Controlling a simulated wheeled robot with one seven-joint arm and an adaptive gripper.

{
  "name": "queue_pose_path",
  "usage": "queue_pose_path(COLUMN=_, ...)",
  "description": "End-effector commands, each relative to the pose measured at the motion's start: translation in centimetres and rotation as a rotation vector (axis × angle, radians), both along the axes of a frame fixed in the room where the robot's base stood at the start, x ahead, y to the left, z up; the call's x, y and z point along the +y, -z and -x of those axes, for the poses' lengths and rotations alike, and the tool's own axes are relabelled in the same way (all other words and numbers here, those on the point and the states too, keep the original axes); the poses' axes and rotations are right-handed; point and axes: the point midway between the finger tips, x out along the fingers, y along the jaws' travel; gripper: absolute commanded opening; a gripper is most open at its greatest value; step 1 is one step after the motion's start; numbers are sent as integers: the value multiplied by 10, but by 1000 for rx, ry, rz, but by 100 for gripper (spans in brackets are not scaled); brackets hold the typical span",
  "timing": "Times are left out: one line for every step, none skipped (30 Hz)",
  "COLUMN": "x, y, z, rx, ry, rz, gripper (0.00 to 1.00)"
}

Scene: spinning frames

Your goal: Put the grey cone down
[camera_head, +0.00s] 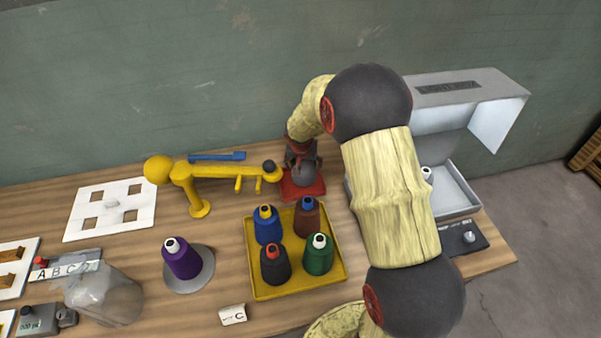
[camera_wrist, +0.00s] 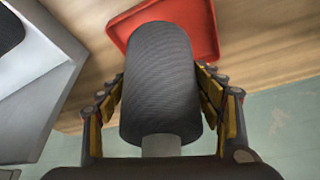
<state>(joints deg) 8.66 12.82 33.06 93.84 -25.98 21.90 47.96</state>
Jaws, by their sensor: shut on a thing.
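My gripper (camera_wrist: 160,82) is shut on the grey cone (camera_wrist: 158,70), with fingers on both sides of its ridged dark body. In the head view my gripper (camera_head: 302,158) points down at the back of the table, and the grey cone (camera_head: 306,179) shows just below it. A red tray (camera_head: 316,188) lies under the cone, and it also shows behind the cone in the wrist view (camera_wrist: 204,30). Whether the cone touches the tray I cannot tell.
A yellow tray (camera_head: 336,276) with several coloured cones stands in front. A yellow stand (camera_head: 220,171) is close on the left, an open grey box (camera_head: 462,208) on the right. A purple cone (camera_head: 182,260) stands on a grey disc (camera_head: 204,279).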

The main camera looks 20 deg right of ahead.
Motion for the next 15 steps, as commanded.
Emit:
queue_pose_path(x=2, y=5, z=-7, rx=-4, ry=-2, rz=1, gripper=20)
queue_pose_path(x=2, y=8, z=-9, rx=-4, ry=-1, rz=1, gripper=20)
queue_pose_path(x=3, y=11, z=-12, rx=-4, ry=-1, rz=1, gripper=20)
queue_pose_path(x=3, y=13, z=-14, rx=-6, ry=-1, rz=0, gripper=20)
queue_pose_path(x=3, y=14, z=-15, rx=-6, ry=-1, rz=0, gripper=20)
queue_pose_path(x=3, y=15, z=-16, rx=-7, ry=-1, rz=1, gripper=20)
queue_pose_path(x=4, y=16, z=-17, rx=-6, ry=-1, rz=0, gripper=20)
queue_pose_path(x=4, y=17, z=-18, rx=-5, ry=-1, rz=1, gripper=20)
queue_pose_path(x=4, y=19, z=-19, rx=-4, ry=-1, rz=1, gripper=20)
queue_pose_path(x=4, y=21, z=-20, rx=-4, ry=-2, rz=1, gripper=20)
queue_pose_path(x=5, y=23, z=-22, rx=-4, ry=-1, rz=1, gripper=20)
queue_pose_path(x=5, y=28, z=-22, rx=-4, ry=-1, rz=1, gripper=20)
queue_pose_path(x=5, y=32, z=-22, rx=-4, ry=0, rz=0, gripper=20)
queue_pose_path(x=5, y=37, z=-22, rx=-3, ry=1, rz=1, gripper=20)
queue_pose_path(x=5, y=43, z=-21, rx=-2, ry=-1, rz=1, gripper=20)
